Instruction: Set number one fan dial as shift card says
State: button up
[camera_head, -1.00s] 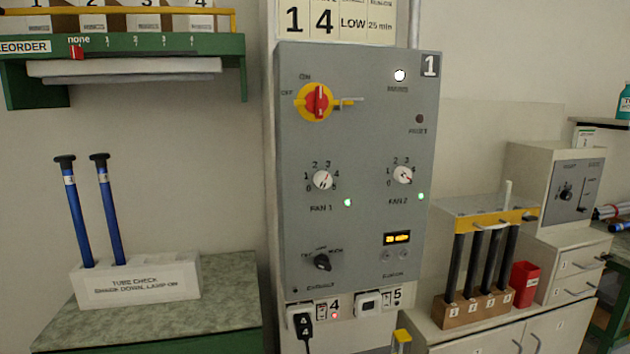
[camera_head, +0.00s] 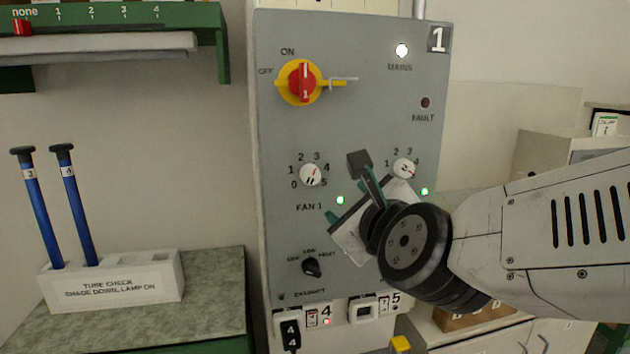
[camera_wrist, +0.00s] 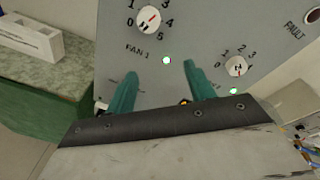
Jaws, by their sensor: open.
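The FAN 1 dial (camera_head: 311,174) is a small white knob with a red mark, on a 0 to 5 scale on the grey panel (camera_head: 350,100) numbered 1. Its mark points up and right, around 3 to 4; I cannot read it exactly. The dial also shows at the top of the wrist view (camera_wrist: 149,19). My gripper (camera_head: 348,192) is open and empty, in front of the panel, to the right of and below the dial. Its teal fingers (camera_wrist: 160,72) show apart in the wrist view. The readable face of the card above the panel is out of view now.
The FAN 2 dial (camera_head: 405,168) is close beside my gripper. A red and yellow mains switch (camera_head: 301,83) with a protruding metal pin is above FAN 1. A lower black knob (camera_head: 312,267) is below. A white tube rack (camera_head: 115,282) stands on the left bench.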

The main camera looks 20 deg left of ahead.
aim_at(312, 177)
jog(key=w+a+m, duration=0.1)
jog(key=a, duration=0.1)
jog(key=w+a+r+m+t, duration=0.1)
jog(key=w+a+m, duration=0.1)
jog(key=a, duration=0.1)
jog(key=w+a+m+t, duration=0.1)
jog(key=w+a+m, duration=0.1)
jog(key=a, duration=0.1)
jog(key=shift+w+r, duration=0.1)
jog(key=shift+r, duration=0.1)
jog(key=shift+d, duration=0.1)
jog(key=c, duration=1)
